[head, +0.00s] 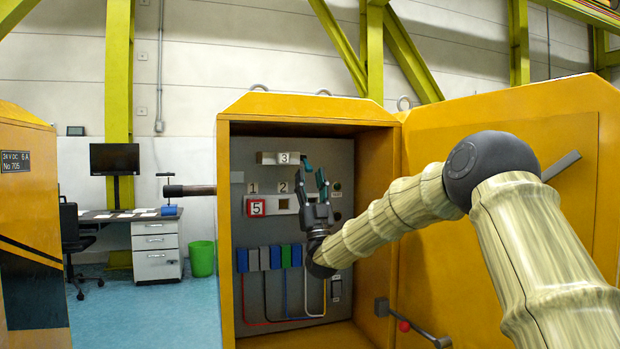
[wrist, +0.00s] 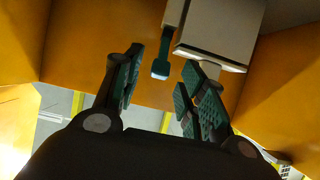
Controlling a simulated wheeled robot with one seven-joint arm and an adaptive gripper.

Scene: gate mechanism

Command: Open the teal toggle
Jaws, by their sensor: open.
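The teal toggle (wrist: 164,52) is a short lever with a pale end, beside a grey-white box, in the wrist view. It shows between the two fingertips of my open gripper (wrist: 161,60), with a visible gap on each side in that picture. How deep it sits between the fingers I cannot tell. In the head view my gripper (head: 314,178) points up in front of the panel, just right of the box marked 3 (head: 281,158). The toggle there is hard to separate from my teal finger pads.
The grey panel (head: 245,222) sits inside a yellow cabinet (head: 226,270), its door (head: 430,270) open to the right. Coloured blocks (head: 264,258) with wires lie below. A dark rod (head: 190,190) sticks out left.

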